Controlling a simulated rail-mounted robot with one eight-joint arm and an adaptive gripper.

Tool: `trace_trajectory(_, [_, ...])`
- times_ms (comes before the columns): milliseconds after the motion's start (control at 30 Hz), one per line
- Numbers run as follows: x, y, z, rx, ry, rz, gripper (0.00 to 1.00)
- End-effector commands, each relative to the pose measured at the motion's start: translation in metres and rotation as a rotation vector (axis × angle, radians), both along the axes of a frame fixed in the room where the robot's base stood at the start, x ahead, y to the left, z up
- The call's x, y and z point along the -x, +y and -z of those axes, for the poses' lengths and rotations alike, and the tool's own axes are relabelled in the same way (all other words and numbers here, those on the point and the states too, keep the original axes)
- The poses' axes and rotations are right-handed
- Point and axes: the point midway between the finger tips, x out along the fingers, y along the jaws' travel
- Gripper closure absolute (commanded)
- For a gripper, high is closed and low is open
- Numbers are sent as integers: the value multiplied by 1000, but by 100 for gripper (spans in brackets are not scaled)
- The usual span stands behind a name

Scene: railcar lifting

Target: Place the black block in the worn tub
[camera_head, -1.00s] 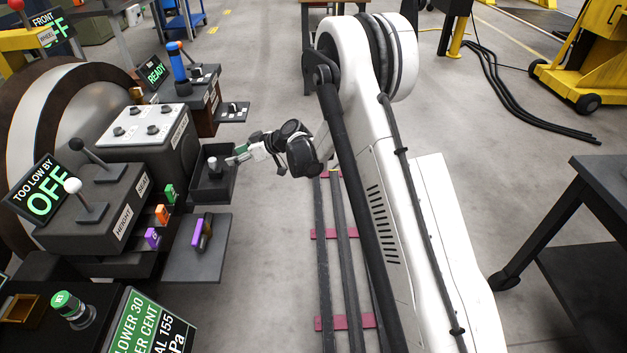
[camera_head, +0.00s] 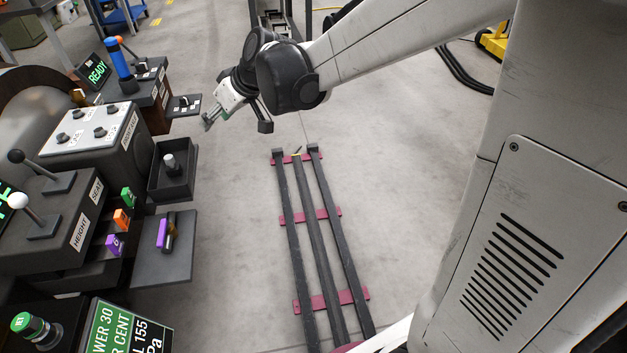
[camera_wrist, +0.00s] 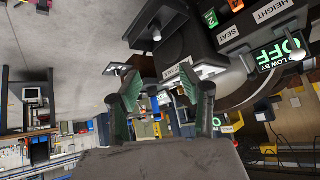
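A dark open tub (camera_head: 180,192) sits beside the consoles at left in the head view, with a grey cylinder (camera_head: 170,162) standing in it. It is the likeliest worn tub, though I cannot read its wear.
A small ledge (camera_head: 190,110) lies behind the tub. Consoles with levers (camera_head: 42,230) line the left. Floor rails (camera_head: 305,220) run to the right.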

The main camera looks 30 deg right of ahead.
Motion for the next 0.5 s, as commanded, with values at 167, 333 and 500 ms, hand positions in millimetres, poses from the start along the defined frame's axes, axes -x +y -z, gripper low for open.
trace_trajectory(167, [55, -17, -19, 29, 36, 88, 60])
trace_trajectory(333, [106, -34, -29, 54, 62, 176, 60])
trace_trajectory(500, [157, -51, -31, 78, 80, 266, 60])
